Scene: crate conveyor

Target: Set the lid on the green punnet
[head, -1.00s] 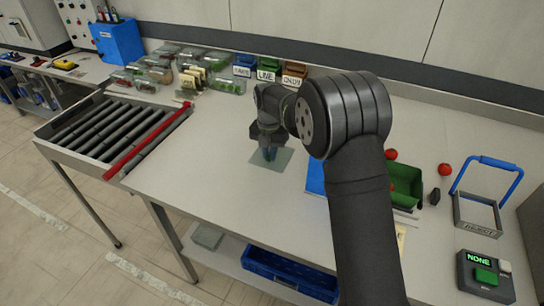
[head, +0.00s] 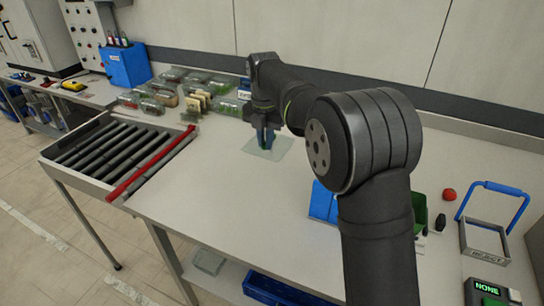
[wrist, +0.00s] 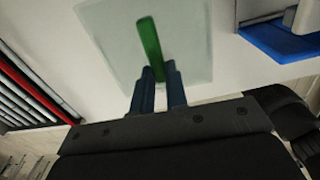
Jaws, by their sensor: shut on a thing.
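The lid (head: 286,146) is a clear, flat square sheet with an upright green handle (wrist: 150,36). My gripper (head: 265,138) has its blue fingers (wrist: 158,90) shut on that handle. The lid is out in front of the fingers in the wrist view (wrist: 103,32). I cannot tell how high it is over the table. The green punnet (head: 420,208) is at the right of the head view, mostly hidden behind my arm; its inside does not show. The lid is well left of it, apart from it.
A blue item (head: 322,203) lies between lid and punnet. A roller conveyor (head: 110,150) with a red bar is at left. Filled clear packs (head: 170,90) stand at the back. A red ball (head: 449,194) and a REJECT tray (head: 485,240) are at right. The front middle table is clear.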

